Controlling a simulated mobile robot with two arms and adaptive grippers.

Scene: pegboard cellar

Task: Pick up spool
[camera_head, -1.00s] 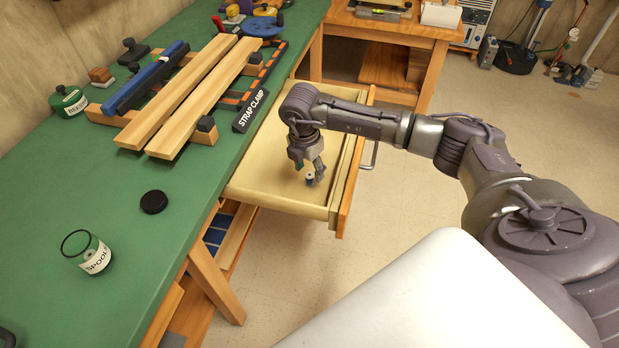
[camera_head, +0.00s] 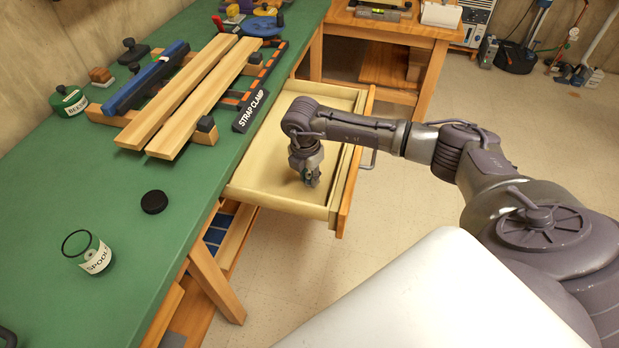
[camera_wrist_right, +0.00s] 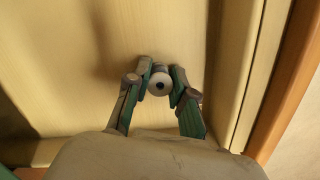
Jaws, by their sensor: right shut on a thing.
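The spool (camera_wrist_right: 160,82) shows in the right wrist view as a small pale round thing with a dark hole at its centre. My right gripper (camera_head: 312,182) reaches down into the open drawer (camera_head: 258,195). In the right wrist view its two fingers (camera_wrist_right: 161,86) are shut on the spool, one on each side. The drawer floor is behind the spool; I cannot tell whether the spool touches it. In the head view the gripper hides the spool. My left gripper is not in view.
The green bench (camera_head: 120,225) carries an open glass jar labelled "SPOOLS" (camera_head: 88,255), a black lid (camera_head: 154,202) and wooden boards (camera_head: 190,95) with clamps. The drawer's front panel (camera_head: 354,165) rises to the right of the gripper. The rest of the drawer looks empty.

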